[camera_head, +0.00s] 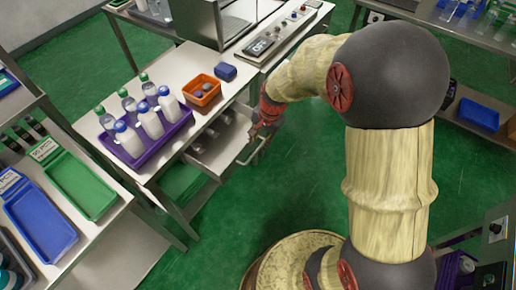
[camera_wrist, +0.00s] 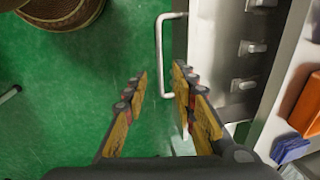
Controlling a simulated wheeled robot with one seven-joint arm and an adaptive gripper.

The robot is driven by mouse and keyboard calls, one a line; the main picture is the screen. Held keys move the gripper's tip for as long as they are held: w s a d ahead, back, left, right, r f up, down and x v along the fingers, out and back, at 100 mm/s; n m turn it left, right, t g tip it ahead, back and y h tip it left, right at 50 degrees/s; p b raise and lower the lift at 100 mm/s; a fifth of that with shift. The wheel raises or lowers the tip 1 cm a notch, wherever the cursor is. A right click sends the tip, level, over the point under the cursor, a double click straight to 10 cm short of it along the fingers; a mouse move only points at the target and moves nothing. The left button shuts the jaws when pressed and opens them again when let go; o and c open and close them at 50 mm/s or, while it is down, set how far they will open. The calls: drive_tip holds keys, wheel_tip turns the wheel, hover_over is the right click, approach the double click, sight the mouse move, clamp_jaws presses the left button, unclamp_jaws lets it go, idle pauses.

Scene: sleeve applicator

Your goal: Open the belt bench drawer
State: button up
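The belt bench drawer (camera_head: 226,152) is pulled part way out from under the bench top, with its inside showing in the head view. The wrist view shows its grey front edge (camera_wrist: 180,45) and its thin U-shaped handle (camera_wrist: 160,55). My gripper (camera_head: 263,135) is beside the drawer front in the head view. In the wrist view my gripper (camera_wrist: 160,75) has its two fingers spread apart. The handle's lower end appears between the fingertips, and neither finger is visibly closed on it. Whether a finger touches the handle or drawer front, I cannot tell.
The bench (camera_head: 181,68) carries a purple tray (camera_head: 139,160) of bottles, an orange bin (camera_head: 201,90) and a blue block (camera_head: 225,72). Small metal pieces (camera_wrist: 251,48) lie in the drawer. Green floor (camera_head: 305,165) is clear in front of it.

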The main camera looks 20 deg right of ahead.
sight(256, 151)
drive_tip(key=f, duration=0.2)
drive_tip(key=f+b, duration=0.1)
drive_tip(key=w+f+b, duration=0.1)
drive_tip(key=f, duration=0.1)
drive_tip(key=shift+a+f, duration=0.35)
drive_tip(key=shift+s, duration=0.1)
clamp_jaws()
idle(0.5)
